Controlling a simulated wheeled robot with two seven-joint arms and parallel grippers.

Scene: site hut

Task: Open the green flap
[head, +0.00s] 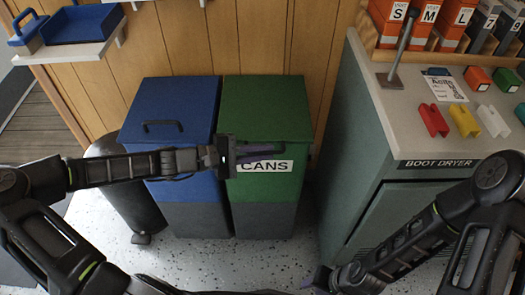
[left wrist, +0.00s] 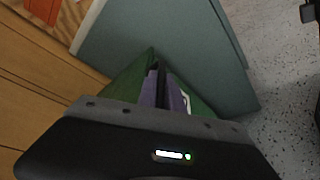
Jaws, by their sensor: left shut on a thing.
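The green flap (head: 265,107) is the lid of the green bin (head: 265,195), which is labelled CANS. It looks closed, lying nearly level with the blue lid beside it. My left gripper (head: 268,151) is at the flap's front edge, above the label, shut on the flap's front part. Its fingers hide the exact hold, and no handle shows clearly. In the left wrist view, the purple fingers (left wrist: 165,92) are close together against the green flap (left wrist: 135,78). My right gripper (head: 318,279) is low at the bottom of the head view, mostly hidden, with only a purple part showing.
A blue bin (head: 185,178) with a handle (head: 162,126) on its lid stands left, under my left arm. A boot dryer cabinet (head: 370,150) stands right, with coloured blocks and a metal lever on top. A wooden wall is behind. Speckled floor (head: 215,262) lies in front.

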